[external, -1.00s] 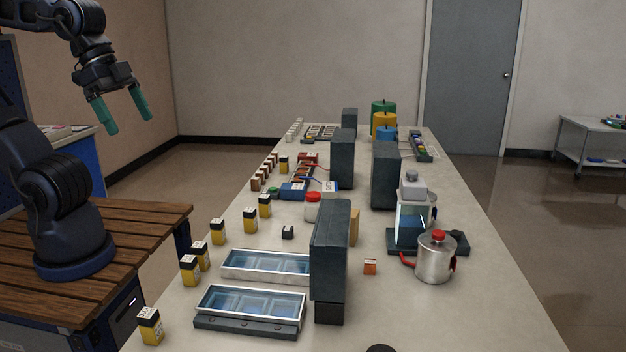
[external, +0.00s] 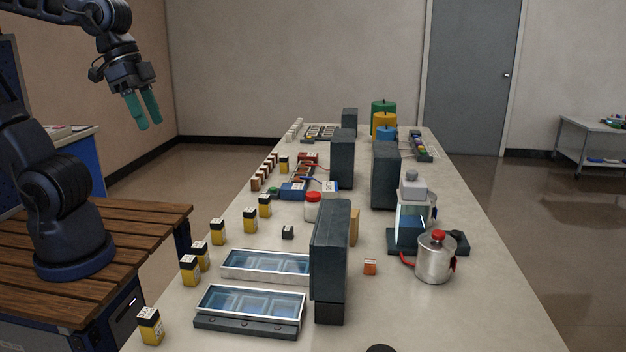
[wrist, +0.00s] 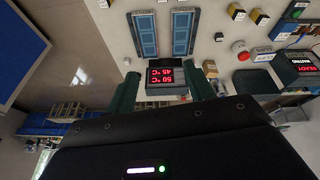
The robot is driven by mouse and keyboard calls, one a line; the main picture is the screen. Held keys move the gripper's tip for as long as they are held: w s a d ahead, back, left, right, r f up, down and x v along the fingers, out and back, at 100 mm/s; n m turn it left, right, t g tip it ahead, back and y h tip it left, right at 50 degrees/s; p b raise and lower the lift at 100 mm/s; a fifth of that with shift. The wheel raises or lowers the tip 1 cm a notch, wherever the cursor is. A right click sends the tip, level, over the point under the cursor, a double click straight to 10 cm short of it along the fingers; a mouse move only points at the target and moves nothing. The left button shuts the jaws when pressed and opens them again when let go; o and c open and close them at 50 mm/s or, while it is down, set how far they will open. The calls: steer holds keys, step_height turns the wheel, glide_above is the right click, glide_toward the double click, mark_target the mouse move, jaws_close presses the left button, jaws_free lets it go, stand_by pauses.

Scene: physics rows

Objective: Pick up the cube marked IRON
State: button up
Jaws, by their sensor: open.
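A small dark cube (external: 288,232) with a pale label on top sits on the bench behind the two glass-topped trays; it also shows in the wrist view (wrist: 219,37). A small orange-brown cube (external: 370,267) with a pale top sits right of the tall dark panel. The lettering on both is too small to read, so I cannot tell which is marked IRON. My gripper (external: 148,124), with green fingers, is open and empty, high in the air left of the bench and well away from both cubes.
Glass-topped trays (external: 266,264) and a tall dark panel (external: 330,250) flank the near bench. Yellow-and-black jars (external: 219,232) line its left edge. A red-lidded jar (external: 313,207) stands behind the dark cube. A metal pot (external: 436,258) stands at right.

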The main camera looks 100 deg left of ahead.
steer(key=w+a+f+n+g, duration=0.1)
steer(key=w+a+f+n, duration=0.15)
steer(key=w, duration=0.25)
steer(key=w+a+f+n+g, duration=0.1)
steer(key=w+a+n, duration=0.25)
steer(key=w, duration=0.25)
steer(key=n+g+h, duration=0.2)
steer(key=n+h, duration=0.1)
steer(key=n, duration=0.7)
glide_above(288, 228)
steer(key=a, duration=0.2)
steer(key=shift+s+d+f, duration=0.15)
steer(key=shift+f, duration=7.3)
steer(key=shift+s+d+f, duration=0.1)
steer(key=shift+s+f, duration=0.05)
steer(key=shift+f, duration=7.3)
steer(key=x, duration=0.5)
steer(key=shift+w+a, duration=0.1)
steer(key=shift+w, duration=0.2)
jaws_close()
steer(key=shift+r, duration=0.1)
